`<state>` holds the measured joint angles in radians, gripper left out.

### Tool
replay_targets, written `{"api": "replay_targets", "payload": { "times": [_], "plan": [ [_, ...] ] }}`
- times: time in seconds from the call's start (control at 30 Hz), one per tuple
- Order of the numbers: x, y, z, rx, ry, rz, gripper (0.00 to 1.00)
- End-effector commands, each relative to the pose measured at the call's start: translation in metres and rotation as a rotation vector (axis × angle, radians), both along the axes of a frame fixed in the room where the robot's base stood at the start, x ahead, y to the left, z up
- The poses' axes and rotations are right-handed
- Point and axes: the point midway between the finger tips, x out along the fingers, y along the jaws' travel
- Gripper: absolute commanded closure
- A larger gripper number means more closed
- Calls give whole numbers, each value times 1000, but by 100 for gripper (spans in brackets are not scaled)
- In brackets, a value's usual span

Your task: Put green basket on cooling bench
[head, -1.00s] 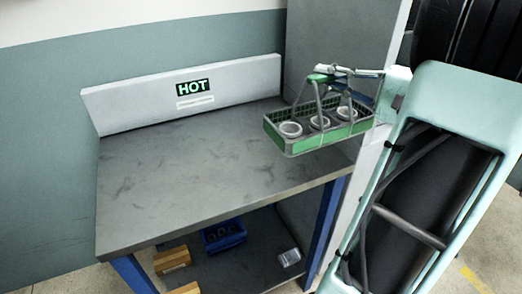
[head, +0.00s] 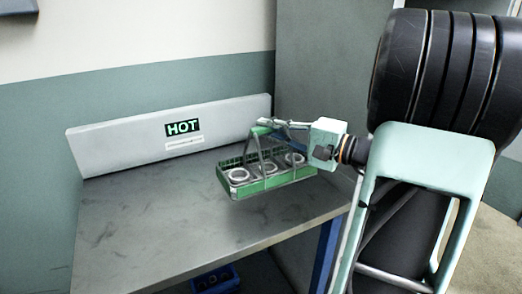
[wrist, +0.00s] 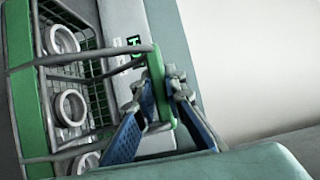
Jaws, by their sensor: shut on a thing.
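The green basket (head: 265,187) holds three pale rings and has a grey wire handle with a green grip. My gripper (head: 268,126) is shut on that grip, and the basket hangs below it over the right part of the bench. In the wrist view the blue-padded fingers (wrist: 160,105) close around the green grip, with the basket (wrist: 32,120) and its rings to the left. The cooling bench (head: 130,225) is a grey table with an upright back panel marked HOT. I cannot tell whether the basket's underside touches the bench top.
The HOT panel (head: 100,152) stands along the bench's rear edge. A tall grey cabinet (head: 320,70) stands behind the bench's right end. A blue bin (head: 217,279) is on the lower shelf. The left and middle of the bench top are bare.

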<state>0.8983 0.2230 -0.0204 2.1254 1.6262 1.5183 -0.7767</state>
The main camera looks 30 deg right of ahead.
Motion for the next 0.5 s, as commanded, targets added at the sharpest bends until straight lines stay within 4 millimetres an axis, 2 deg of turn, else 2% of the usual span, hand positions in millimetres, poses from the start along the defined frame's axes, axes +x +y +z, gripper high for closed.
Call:
{"api": "replay_targets", "payload": {
  "times": [0.33,0.5],
  "plan": [
    [15,11,-21,0,-4,1,100],
    [17,12,-46,3,-1,0,100]
  ]
}}
